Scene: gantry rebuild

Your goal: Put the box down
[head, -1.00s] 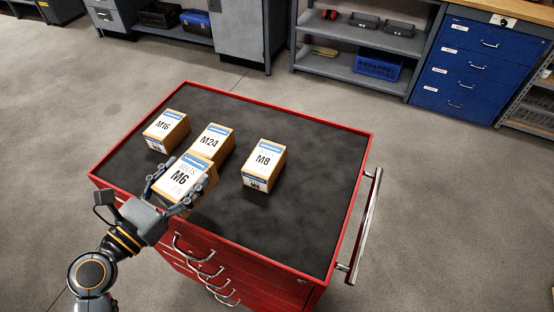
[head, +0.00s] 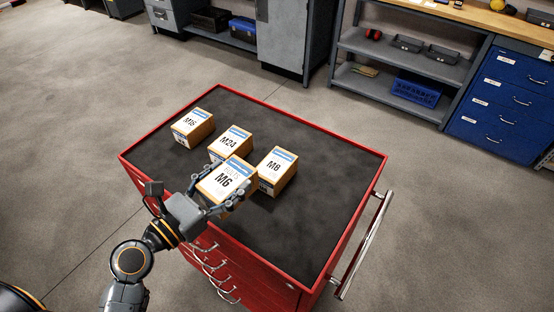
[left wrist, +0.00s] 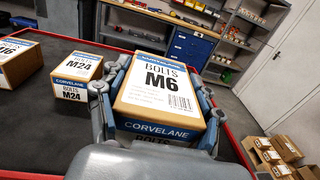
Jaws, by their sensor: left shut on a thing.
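The M6 box (head: 223,181), brown with a white and blue label, is in my left gripper (head: 219,190) over the near part of the red cart's black top (head: 308,213). In the left wrist view the fingers (left wrist: 155,105) are shut on both sides of the M6 box (left wrist: 160,88). The picture does not clearly show whether its underside touches the mat. My right gripper is not in view.
The right and back parts of the cart top are bare. A chrome handle (head: 362,246) runs along the cart's right side. Shelving (head: 400,65) and blue drawers (head: 505,95) stand behind, across open floor. Several cartons (left wrist: 275,155) lie on the floor.

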